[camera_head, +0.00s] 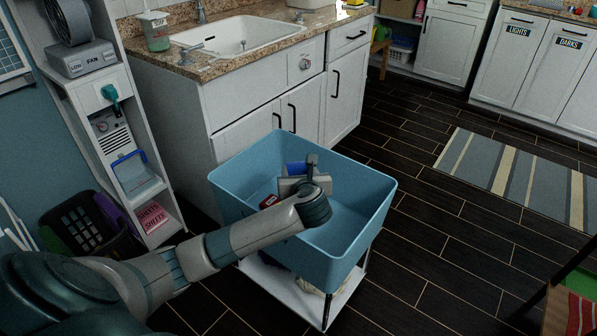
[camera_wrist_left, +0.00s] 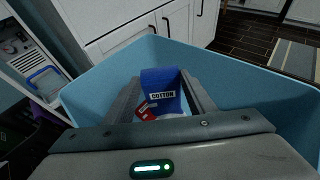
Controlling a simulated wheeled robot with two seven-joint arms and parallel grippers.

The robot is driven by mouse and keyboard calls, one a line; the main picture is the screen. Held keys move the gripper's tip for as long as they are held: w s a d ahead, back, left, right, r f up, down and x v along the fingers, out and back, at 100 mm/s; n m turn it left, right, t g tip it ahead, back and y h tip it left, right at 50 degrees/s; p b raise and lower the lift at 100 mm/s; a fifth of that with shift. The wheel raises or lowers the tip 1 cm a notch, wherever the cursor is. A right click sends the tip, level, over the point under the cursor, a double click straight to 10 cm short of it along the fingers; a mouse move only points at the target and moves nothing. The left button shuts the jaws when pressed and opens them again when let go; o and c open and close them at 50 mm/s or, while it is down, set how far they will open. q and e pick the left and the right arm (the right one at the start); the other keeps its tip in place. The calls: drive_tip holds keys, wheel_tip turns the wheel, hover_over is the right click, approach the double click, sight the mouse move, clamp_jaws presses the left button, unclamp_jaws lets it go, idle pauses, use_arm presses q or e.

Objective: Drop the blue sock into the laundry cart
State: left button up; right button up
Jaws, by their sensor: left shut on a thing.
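The laundry cart (camera_head: 345,250) is a light blue open tub on a white wheeled frame in the middle of the head view. My left gripper (camera_head: 292,178) is over the tub opening, at or just inside the rim. The sock's lower part is hidden by the gripper. My right gripper is not in view.
A white sink cabinet (camera_head: 252,100) stands behind the cart. A white shelf unit (camera_head: 110,105) and a dark basket (camera_head: 85,225) are at left. A striped rug (camera_head: 505,170) lies on the dark floor at right. The floor between cart and rug is clear.

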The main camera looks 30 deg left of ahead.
use_arm(q)
drive_tip(key=o, duration=1.4)
drive_tip(key=shift+s, duration=0.1)
drive_tip(key=shift+s+d+r, duration=0.25)
drive_tip(key=shift+s+d, duration=0.1)
drive_tip(key=shift+d, duration=0.05)
drive_tip(key=shift+p+v, duration=1.35)
drive_tip(key=shift+v, duration=6.7)
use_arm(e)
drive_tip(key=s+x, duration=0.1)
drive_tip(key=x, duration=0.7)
use_arm(q)
drive_tip(key=shift+a+r, duration=0.1)
drive_tip(key=shift+a, duration=0.05)
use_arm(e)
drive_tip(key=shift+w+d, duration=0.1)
